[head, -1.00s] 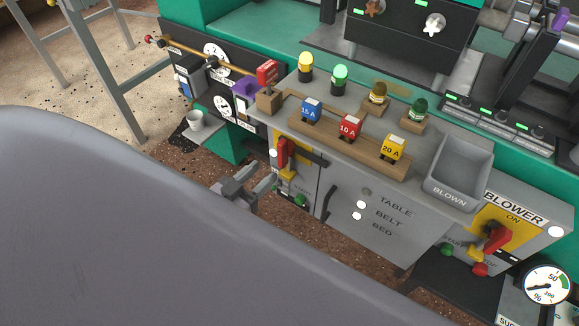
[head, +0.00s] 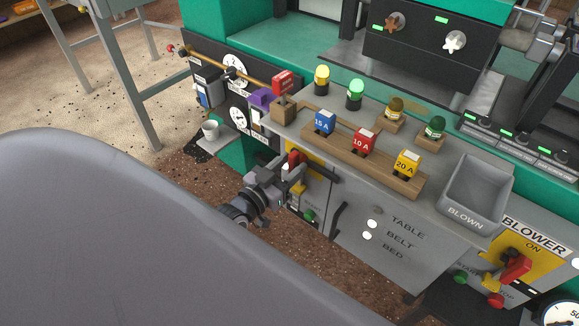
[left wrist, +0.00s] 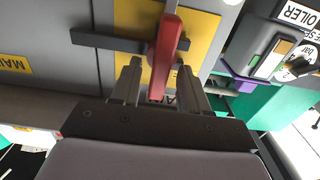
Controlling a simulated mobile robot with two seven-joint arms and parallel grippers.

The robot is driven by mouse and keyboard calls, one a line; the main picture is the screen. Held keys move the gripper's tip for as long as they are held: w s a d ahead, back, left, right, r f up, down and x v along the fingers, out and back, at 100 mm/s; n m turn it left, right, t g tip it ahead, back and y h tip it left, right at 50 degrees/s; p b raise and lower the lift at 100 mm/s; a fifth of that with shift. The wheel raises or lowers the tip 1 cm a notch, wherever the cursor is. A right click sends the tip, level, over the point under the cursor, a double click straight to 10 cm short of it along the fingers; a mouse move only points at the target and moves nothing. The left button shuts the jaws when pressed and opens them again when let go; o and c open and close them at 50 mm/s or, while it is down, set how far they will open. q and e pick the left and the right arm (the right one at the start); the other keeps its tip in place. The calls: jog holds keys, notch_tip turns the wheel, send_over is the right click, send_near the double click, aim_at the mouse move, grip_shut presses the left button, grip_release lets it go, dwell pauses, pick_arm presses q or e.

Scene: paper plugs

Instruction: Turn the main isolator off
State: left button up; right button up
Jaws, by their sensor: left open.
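The main isolator is a red lever handle (head: 294,158) on a yellow plate (head: 313,152), on the left of the grey cabinet front. In the left wrist view the red handle (left wrist: 167,45) crosses the yellow plate (left wrist: 203,35) and runs down between my fingers. My left gripper (head: 284,174) is at the handle; in the left wrist view it (left wrist: 160,82) is open, with one finger on each side of the handle. I cannot tell whether either finger touches it. The handle's near end is partly hidden by the gripper in the head view. My right gripper is not in view.
A green button (head: 309,215) sits below the isolator. A dark bar (left wrist: 110,41) lies behind the handle. The cabinet top holds blue, red and yellow plugs (head: 363,141) and a grey BLOWN bin (head: 475,190). A BLOWER switch (head: 516,266) is at right. A white cup (head: 210,130) stands left.

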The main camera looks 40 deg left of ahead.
pick_arm(q)
jog(key=shift+w, duration=0.1)
grip_shut()
dwell(0.3)
jog(key=n, duration=0.3)
jog(key=shift+a+p, duration=0.15)
jog(key=shift+p, duration=0.2)
jog(key=n, duration=0.5)
jog(key=f+n+b, duration=0.1)
jog(key=n, duration=0.4)
jog(key=a+n+b, duration=0.1)
jog(key=n, duration=0.3)
jog(key=shift+f+n, duration=0.25)
jog(key=shift+n, duration=0.15)
